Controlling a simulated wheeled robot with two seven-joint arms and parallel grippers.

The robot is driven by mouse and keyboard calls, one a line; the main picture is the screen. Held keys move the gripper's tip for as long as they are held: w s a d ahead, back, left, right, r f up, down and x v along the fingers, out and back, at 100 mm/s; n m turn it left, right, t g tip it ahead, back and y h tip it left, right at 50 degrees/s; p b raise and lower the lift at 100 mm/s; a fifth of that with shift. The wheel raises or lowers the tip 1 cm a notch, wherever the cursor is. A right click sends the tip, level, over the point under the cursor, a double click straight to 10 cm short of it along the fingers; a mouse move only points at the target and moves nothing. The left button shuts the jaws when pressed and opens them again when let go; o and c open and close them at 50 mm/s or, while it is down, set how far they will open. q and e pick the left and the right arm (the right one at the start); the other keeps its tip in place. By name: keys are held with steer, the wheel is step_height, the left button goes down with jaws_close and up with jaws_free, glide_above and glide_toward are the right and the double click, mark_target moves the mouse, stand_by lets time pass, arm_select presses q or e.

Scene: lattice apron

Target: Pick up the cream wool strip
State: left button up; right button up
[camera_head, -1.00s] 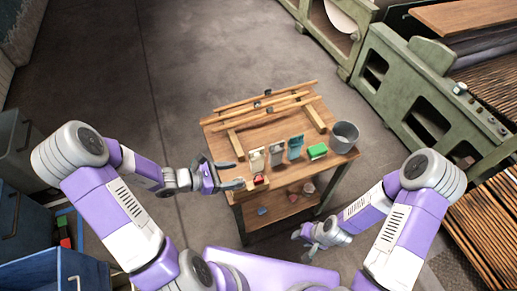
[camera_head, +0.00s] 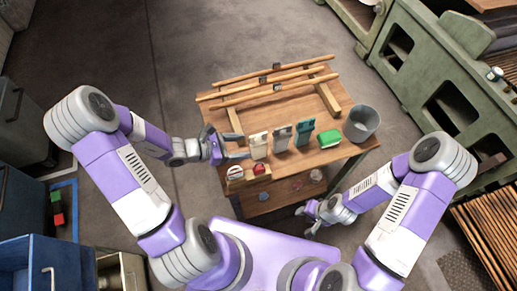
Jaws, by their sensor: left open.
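The cream wool strip (camera_head: 258,146) stands upright on the wooden table (camera_head: 305,168), leftmost in a row with a grey strip (camera_head: 282,138) and a teal strip (camera_head: 304,132). My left gripper (camera_head: 244,146) is open just left of the cream strip, fingers pointing toward it. Its fingers look empty; I cannot tell whether a fingertip touches the strip. My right gripper (camera_head: 304,220) is open and empty, low in front of the table's right front side, away from the strips.
A green and white block (camera_head: 329,139) and a grey metal bucket (camera_head: 362,123) stand right of the strips. A wooden bar frame (camera_head: 275,82) lies behind them. Green machinery (camera_head: 440,90) stands at right.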

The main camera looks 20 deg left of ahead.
mark_target(258, 135)
arm_select(q)
steer(key=x, duration=0.7)
steer(key=shift+w+f+b, duration=0.2)
steer(key=shift+f+b, duration=0.1)
steer(key=shift+b, duration=0.05)
steer(key=shift+a, duration=0.1)
steer(key=shift+c, duration=0.2)
steer(key=c, duration=1)
step_height(258, 135, up, 10)
steer(key=shift+s+r+p, duration=0.1)
steer(key=shift+p, duration=0.95)
